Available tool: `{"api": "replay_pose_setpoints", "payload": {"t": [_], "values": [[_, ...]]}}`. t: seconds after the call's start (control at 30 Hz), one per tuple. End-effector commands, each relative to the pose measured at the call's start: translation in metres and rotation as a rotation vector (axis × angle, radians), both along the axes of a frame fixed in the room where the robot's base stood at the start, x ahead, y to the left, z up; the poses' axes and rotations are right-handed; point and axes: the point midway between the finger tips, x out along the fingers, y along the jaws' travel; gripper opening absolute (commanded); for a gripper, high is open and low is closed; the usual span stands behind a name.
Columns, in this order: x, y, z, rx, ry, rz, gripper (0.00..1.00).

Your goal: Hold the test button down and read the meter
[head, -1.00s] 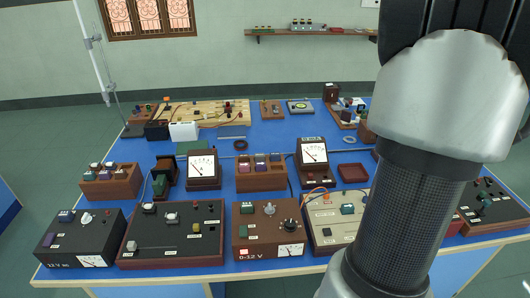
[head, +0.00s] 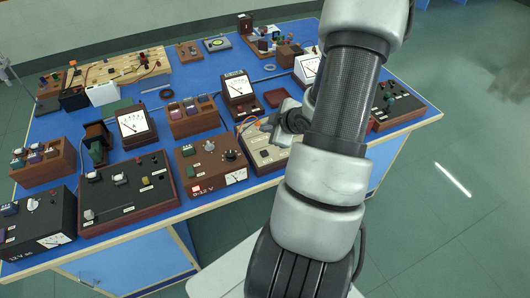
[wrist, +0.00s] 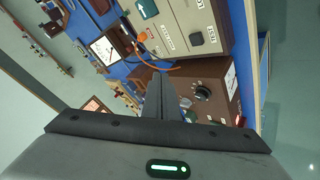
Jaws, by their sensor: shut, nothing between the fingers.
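A cream panel (head: 262,157) stands at the front of the blue bench, partly behind my arm. In the wrist view the panel (wrist: 180,18) shows a black button or switch (wrist: 196,38), a green switch (wrist: 147,8) and orange leads (wrist: 143,37). Its labels are too small to read, so I cannot tell which part is the test button. A dark-framed meter (head: 238,88) stands behind the panel. Its white face shows in the wrist view (wrist: 103,48), but the reading is unclear. My gripper (wrist: 160,80) is shut and empty, apart from the panel's black button.
A brown 0-12 V box (head: 212,165) with knobs stands just left of the panel. A dark switch board (head: 127,192) and other meters (head: 133,125) stand further left. A red tray (head: 277,97) lies behind the panel. Open floor (head: 450,170) is to the right.

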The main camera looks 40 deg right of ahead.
Motion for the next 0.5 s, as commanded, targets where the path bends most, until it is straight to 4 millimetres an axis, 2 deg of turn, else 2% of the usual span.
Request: {"api": "replay_pose_setpoints", "payload": {"t": [0.27, 0.5], "values": [[0.0, 0.0, -0.009, 0.0, 0.001, -0.001, 0.0], [0.0, 0.0, -0.037, 0.0, 0.001, -0.002, 0.0]]}}
